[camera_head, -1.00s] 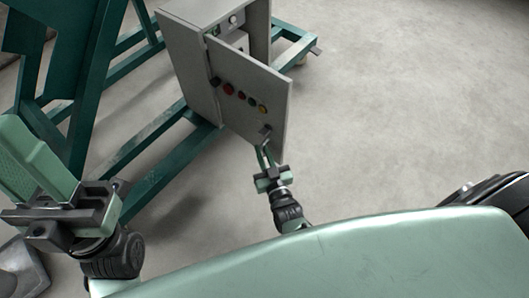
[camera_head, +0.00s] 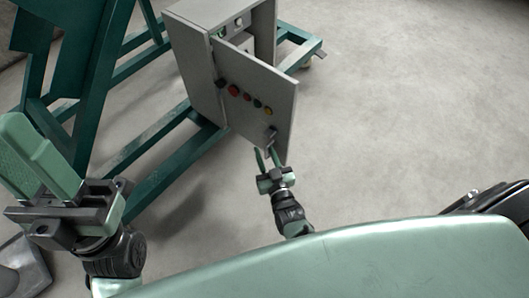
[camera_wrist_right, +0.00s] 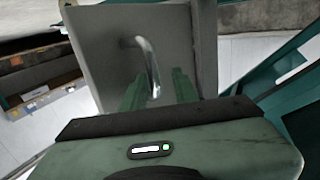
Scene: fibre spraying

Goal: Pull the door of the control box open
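The grey control box (camera_head: 200,75) stands on a green frame in the head view. Its door (camera_head: 245,85) stands partly open, swung out so that the inside shows behind it. The door carries several coloured buttons and a metal handle (camera_head: 271,135) near its lower free edge. My right gripper (camera_head: 266,153) is just below the handle. In the right wrist view the curved handle (camera_wrist_right: 150,62) lies between the two green fingers (camera_wrist_right: 158,90), which are apart with gaps beside it. My left gripper (camera_head: 42,155) is raised at the left, away from the box; its finger gap is unclear.
The green frame (camera_head: 170,165) extends behind and left of the box, with a large green panel (camera_head: 70,70) at the left. Open grey floor (camera_head: 400,130) lies to the right of the door.

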